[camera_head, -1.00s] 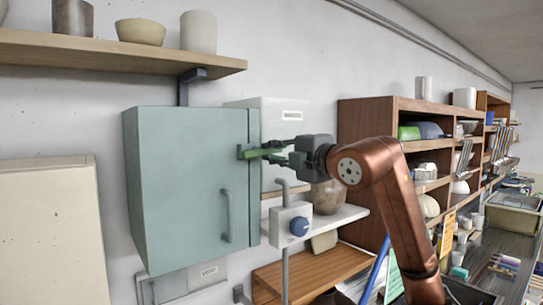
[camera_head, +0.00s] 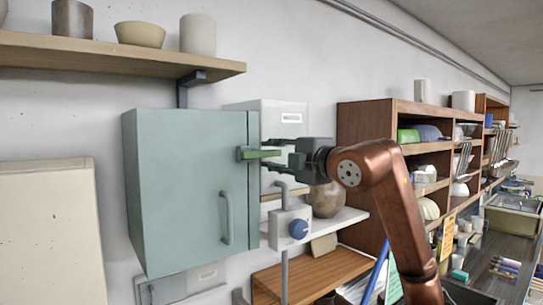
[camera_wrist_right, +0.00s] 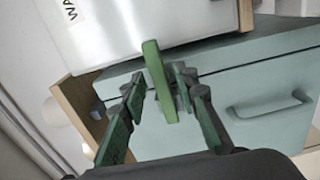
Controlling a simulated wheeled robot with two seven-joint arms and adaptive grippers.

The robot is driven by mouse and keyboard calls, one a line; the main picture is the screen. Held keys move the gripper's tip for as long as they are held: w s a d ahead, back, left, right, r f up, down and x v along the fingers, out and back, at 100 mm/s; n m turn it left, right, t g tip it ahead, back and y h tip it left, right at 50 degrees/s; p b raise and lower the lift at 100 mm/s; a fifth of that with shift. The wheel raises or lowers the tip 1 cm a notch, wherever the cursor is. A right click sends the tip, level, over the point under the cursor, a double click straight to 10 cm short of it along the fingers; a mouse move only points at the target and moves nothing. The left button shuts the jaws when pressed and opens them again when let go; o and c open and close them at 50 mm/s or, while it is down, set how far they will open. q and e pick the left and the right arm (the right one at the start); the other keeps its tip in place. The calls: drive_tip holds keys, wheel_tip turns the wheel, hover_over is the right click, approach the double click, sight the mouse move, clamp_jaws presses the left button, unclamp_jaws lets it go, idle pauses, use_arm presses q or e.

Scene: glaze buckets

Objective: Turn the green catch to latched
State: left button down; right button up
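The green catch (camera_head: 260,154) sits near the top of the right edge of the pale teal cabinet (camera_head: 185,190). It lies about level, its free end pointing right. In the right wrist view the catch (camera_wrist_right: 158,78) is a long green bar. My right gripper (camera_head: 268,156) comes in from the right with its fingers spread, one above and one below the catch's free end. In the wrist view the fingers (camera_wrist_right: 160,86) stand either side of the bar, with gaps showing. The cabinet door looks shut. My left gripper is not in view.
A grey box with a blue knob (camera_head: 298,229) is just below my right gripper. A white box (camera_head: 283,117) is on the wall behind it. A shelf with pots (camera_head: 120,52) hangs above the cabinet. A brown shelf unit (camera_head: 365,125) stands at right.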

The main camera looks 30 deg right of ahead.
drive_tip(key=shift+s, duration=0.15)
drive_tip(key=s, duration=1.1)
drive_tip(key=shift+s+d, duration=0.35)
drive_tip(key=shift+d, duration=0.1)
